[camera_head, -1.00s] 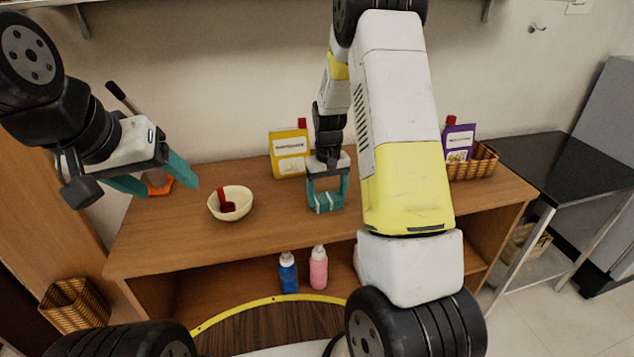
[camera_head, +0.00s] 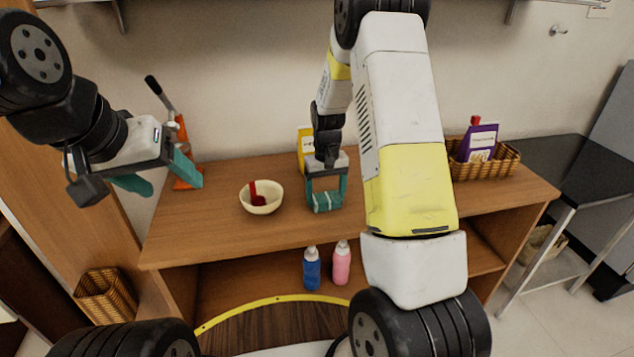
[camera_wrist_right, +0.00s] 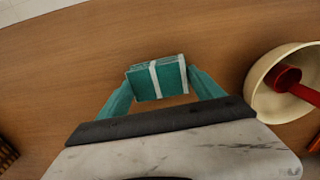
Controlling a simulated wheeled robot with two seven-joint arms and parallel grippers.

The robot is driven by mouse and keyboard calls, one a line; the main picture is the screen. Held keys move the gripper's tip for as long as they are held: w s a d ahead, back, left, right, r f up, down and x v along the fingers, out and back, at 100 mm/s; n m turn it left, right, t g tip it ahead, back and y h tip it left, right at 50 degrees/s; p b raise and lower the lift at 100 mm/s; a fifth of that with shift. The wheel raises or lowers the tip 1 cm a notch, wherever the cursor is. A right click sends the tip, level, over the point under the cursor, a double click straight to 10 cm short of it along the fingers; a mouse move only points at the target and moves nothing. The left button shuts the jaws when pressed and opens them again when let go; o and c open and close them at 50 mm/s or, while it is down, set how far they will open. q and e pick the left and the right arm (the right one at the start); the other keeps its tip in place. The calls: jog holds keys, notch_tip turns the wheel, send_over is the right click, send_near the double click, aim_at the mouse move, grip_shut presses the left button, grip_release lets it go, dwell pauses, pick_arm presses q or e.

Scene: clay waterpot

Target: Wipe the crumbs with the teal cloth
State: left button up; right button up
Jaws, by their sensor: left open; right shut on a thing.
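The teal cloth (camera_head: 327,202), folded and crossed by pale stripes, is between the fingers of my right gripper (camera_head: 326,196), at or just above the wooden counter top. In the right wrist view the cloth (camera_wrist_right: 157,79) is pinched between both teal fingertips, with bare wood around it. My right gripper is shut on it. My left gripper (camera_head: 160,178) is open and empty, in the air at the counter's left end. I cannot make out any crumbs on the counter.
A cream bowl (camera_head: 261,199) holding a red utensil stands left of the cloth. A yellow package (camera_head: 304,145) is partly hidden behind my right gripper. A basket (camera_head: 500,162) with a purple package (camera_head: 478,141) stands at right. An orange tool (camera_head: 183,150) stands at left.

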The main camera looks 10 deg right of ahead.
jog(key=shift+w+d+r, duration=0.1)
jog(key=shift+r, duration=0.5)
jog(key=shift+w+d+r, duration=0.1)
jog(key=shift+r, duration=0.5)
jog(key=shift+s+r, duration=0.2)
jog(key=shift+r, duration=2.6)
